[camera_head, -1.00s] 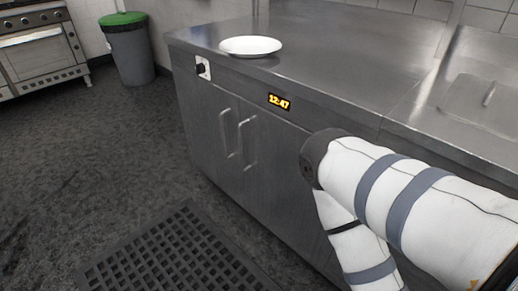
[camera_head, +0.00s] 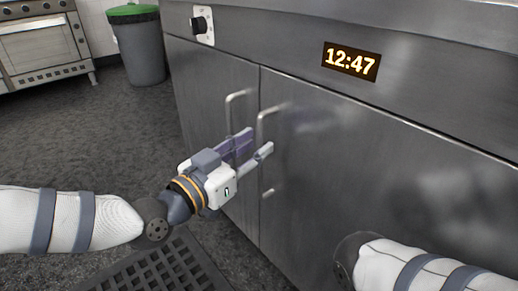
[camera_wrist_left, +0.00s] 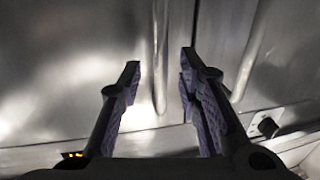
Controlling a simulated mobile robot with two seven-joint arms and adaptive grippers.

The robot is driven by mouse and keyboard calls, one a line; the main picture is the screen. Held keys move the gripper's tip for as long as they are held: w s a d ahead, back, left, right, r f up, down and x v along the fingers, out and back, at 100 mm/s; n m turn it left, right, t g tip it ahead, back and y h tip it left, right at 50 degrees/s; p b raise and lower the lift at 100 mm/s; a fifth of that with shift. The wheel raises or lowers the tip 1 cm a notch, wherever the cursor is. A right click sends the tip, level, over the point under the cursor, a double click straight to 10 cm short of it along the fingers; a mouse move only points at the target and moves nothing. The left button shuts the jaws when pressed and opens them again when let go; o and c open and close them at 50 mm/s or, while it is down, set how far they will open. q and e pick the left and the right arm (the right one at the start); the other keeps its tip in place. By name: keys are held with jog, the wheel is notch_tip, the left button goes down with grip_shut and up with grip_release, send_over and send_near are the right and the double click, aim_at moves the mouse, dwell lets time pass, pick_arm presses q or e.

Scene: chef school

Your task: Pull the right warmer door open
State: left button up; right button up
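The warmer's right door (camera_head: 330,170) is grey metal and looks shut. Its vertical bar handle (camera_head: 263,108) is near the seam, partly hidden behind my left gripper (camera_head: 259,141). My left gripper is open, its fingers pointing at the handles. In the left wrist view, which shows the scene inverted, the right door's handle (camera_wrist_left: 160,50) runs between the two open fingertips of the gripper (camera_wrist_left: 160,72). I cannot tell whether the fingers touch it. The left door (camera_head: 208,90) has its own handle (camera_head: 229,105) just beside. My right gripper is out of view.
A knob (camera_head: 201,25) and a clock display (camera_head: 351,62) reading 12:47 sit above the doors. A black grid mat (camera_head: 160,268) lies on the floor in front. A green-lidded bin (camera_head: 139,45) and an oven (camera_head: 40,45) stand at the back left.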

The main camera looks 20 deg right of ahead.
pick_arm(q)
jog(key=shift+x, duration=1.25)
grip_shut()
jog(key=shift+s+a, duration=0.1)
